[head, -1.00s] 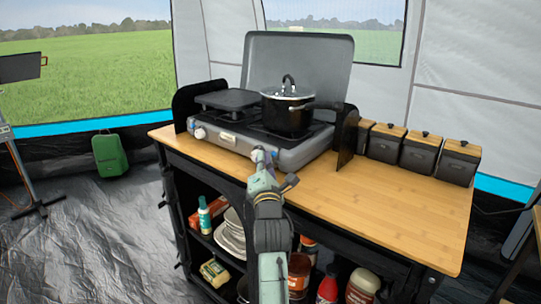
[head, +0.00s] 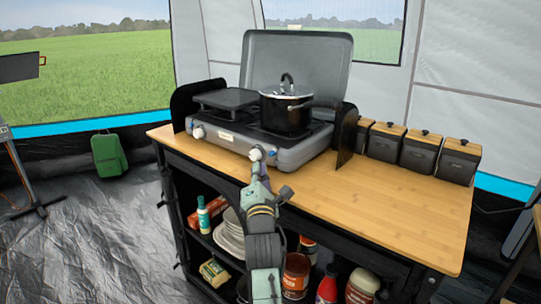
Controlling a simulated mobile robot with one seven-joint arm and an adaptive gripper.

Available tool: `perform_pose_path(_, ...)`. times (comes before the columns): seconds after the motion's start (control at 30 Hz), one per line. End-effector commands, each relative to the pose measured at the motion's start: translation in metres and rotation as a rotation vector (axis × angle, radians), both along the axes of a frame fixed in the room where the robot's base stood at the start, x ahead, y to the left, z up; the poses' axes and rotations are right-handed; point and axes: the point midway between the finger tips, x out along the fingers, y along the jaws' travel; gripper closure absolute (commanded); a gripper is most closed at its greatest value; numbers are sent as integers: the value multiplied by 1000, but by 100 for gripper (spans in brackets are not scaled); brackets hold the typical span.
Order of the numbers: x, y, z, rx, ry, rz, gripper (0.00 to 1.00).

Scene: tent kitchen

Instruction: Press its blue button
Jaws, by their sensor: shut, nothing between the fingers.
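The camping stove (head: 222,143) stands on the wooden counter, with its grey lid raised behind it. A pale knob (head: 198,132) with a small bluish patch beside it shows at the left of the stove's front. Another pale knob (head: 256,153) shows at the right of the front. No blue button can be made out clearly; my arm hides part of the front. My gripper (head: 258,168) is shut and empty, just below and in front of the right knob. I cannot tell whether it touches the stove.
A black pot (head: 286,112) with a glass lid sits on the right burner. Black side panels flank the stove. Several dark canisters (head: 419,152) line the counter's back right. The counter's (head: 375,205) front right is clear. Shelves below hold plates (head: 231,232), bottles and jars.

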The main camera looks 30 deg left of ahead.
Motion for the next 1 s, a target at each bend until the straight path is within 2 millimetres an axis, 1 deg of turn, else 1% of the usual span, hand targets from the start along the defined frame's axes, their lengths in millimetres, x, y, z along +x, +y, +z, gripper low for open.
perform_pose_path(0.03,-7,1,2,1,-4,2,100)
perform_pose_path(0.13,-17,2,4,2,-6,3,100)
perform_pose_path(0.3,-27,3,6,6,-9,4,100)
perform_pose_path(1.0,-29,3,8,9,-13,6,100)
